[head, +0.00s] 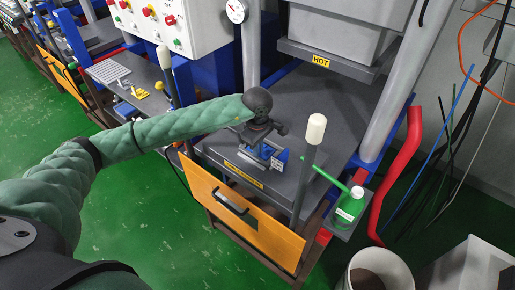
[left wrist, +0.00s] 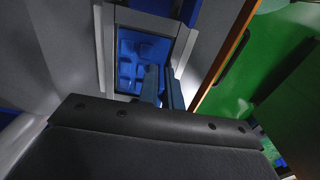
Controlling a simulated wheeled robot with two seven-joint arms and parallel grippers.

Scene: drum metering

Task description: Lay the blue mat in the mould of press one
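The blue mat (left wrist: 135,58), with raised square pads, shows in the left wrist view inside a light grey rectangular frame, which looks like the mould (left wrist: 108,50). Its near part is hidden behind my gripper. In the head view, my left gripper (head: 262,143) points down over the front of the press bed (head: 315,108), with blue showing just below it. In the left wrist view its two fingers (left wrist: 163,88) stand close together at the mat's right side. I cannot tell whether they grip its edge. My right gripper is not in view.
The upper block with a HOT label (head: 321,62) hangs above the bed. A white-topped post (head: 316,130) and a green bottle (head: 349,207) stand at the front right. An orange panel (head: 235,212) is below the bed. A bin (head: 378,272) stands at lower right.

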